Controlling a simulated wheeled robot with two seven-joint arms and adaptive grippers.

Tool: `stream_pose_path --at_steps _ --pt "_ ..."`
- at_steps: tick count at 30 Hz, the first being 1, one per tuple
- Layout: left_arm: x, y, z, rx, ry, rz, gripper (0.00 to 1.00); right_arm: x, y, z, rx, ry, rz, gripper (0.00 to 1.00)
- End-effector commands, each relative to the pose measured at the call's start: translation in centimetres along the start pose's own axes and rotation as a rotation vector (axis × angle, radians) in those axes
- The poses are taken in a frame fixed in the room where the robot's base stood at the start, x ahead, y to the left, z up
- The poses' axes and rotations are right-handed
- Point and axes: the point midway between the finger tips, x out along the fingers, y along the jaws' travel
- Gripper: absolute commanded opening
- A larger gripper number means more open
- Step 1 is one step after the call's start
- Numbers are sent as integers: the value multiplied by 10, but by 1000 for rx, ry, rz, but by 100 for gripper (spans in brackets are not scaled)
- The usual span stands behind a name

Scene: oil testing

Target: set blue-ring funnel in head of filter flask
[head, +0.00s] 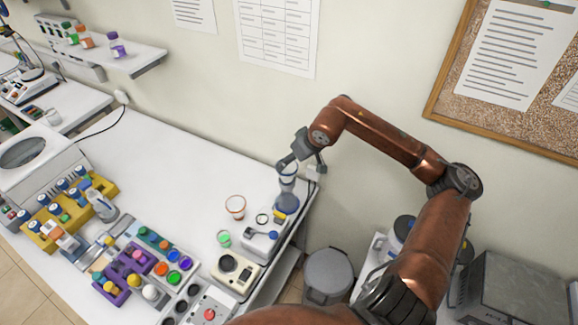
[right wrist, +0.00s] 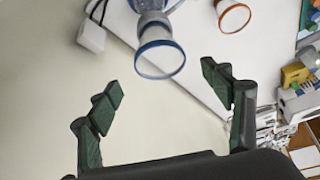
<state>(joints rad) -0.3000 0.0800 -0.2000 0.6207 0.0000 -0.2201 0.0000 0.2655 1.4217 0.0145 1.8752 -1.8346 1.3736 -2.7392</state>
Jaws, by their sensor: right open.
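The blue-ring funnel (head: 287,170) stands upright over the filter flask (head: 286,203) near the right end of the white table, its stem end at the flask's head. In the right wrist view the funnel's blue rim (right wrist: 160,58) faces me, with the flask (right wrist: 150,6) behind it. How deep the stem sits is hidden. My right gripper (head: 303,158) is just above and beside the funnel. In the right wrist view my gripper (right wrist: 163,82) is open and empty, its fingers apart from the funnel. My left gripper is not in view.
An orange-ring glass vessel (head: 235,206) stands left of the flask. A white-and-grey instrument (head: 261,240) and a cream device (head: 235,270) stand in front. Racks of bottles and vials (head: 70,215) fill the left. The table's middle back is clear; a grey bin (head: 328,275) stands beyond the right edge.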

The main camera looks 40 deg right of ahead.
Motion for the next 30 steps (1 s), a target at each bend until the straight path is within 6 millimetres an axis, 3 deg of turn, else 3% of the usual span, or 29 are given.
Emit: stream_pose_path --at_steps 3,9,30 --pt "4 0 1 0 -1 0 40 -20 1 1 0 0 4 73" --pt "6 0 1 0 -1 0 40 -40 0 0 1 0 1 73" --pt "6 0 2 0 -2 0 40 -43 0 0 1 0 -1 73"
